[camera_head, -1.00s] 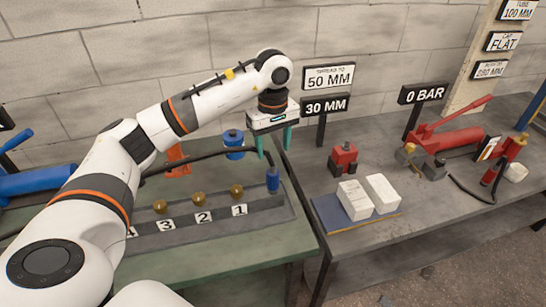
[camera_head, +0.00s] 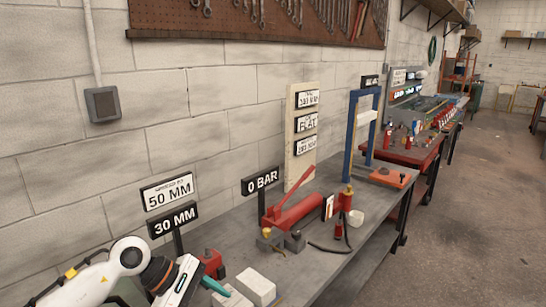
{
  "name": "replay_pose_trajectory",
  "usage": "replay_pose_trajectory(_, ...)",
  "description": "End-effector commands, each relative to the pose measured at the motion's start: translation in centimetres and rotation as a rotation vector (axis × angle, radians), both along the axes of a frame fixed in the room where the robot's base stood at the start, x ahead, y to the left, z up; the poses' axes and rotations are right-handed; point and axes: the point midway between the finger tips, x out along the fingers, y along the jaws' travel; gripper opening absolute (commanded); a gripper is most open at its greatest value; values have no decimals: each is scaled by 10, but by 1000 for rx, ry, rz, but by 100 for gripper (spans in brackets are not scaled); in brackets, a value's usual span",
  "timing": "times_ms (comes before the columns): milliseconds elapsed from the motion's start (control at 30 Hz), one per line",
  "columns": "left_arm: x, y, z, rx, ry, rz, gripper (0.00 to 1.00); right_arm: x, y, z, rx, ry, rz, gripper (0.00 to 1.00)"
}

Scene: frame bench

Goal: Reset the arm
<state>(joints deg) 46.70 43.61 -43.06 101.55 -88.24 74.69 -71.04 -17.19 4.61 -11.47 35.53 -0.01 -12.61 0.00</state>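My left arm (camera_head: 92,284) comes in at the lower left corner and is partly cut off by the bottom edge. My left gripper (camera_head: 210,290) shows at the bottom, with one teal finger near the outer end of its body. The other finger is not visible. The visible finger lies close to a red block-shaped tool (camera_head: 211,264) and a white block (camera_head: 256,287); I cannot tell whether it touches either. Nothing is seen held in it. My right gripper is not in view.
A grey bench (camera_head: 330,262) carries a red hand pump (camera_head: 295,212), a red cylinder (camera_head: 345,199) and a black hose. A blue press frame (camera_head: 355,130) stands farther back. Open floor (camera_head: 470,220) lies right.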

Motion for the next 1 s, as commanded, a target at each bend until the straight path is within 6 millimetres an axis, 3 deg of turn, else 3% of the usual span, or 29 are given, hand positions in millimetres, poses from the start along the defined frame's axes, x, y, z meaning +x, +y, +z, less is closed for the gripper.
replay_pose_trajectory(33,-12,-36,7,-185,53,42,56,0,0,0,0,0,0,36)
replay_pose_trajectory(100,-22,-73,30,-451,148,134,56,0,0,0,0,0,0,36)
replay_pose_trajectory(200,-29,-100,68,-818,333,292,56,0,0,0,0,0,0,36)
replay_pose_trajectory(267,-27,-101,89,-1030,470,402,56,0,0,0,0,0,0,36)
replay_pose_trajectory(367,-17,-83,110,-1364,728,610,56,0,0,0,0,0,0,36)
replay_pose_trajectory(467,-4,-47,106,-1672,1009,847,56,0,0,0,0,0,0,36)
replay_pose_trajectory(567,1,-4,75,-1950,1302,1116,56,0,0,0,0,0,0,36)
replay_pose_trajectory(667,-10,36,22,-2193,1589,1426,56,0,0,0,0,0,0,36)
replay_pose_trajectory(700,-21,50,-4,2136,-1590,-1468,56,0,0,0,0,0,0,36)
replay_pose_trajectory(800,-58,72,-63,1771,-1386,-1386,56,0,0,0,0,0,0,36)
replay_pose_trajectory(900,-99,81,-104,1515,-1219,-1323,56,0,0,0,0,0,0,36)
replay_pose_trajectory(1000,-135,84,-131,1331,-1087,-1276,56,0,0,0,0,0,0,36)
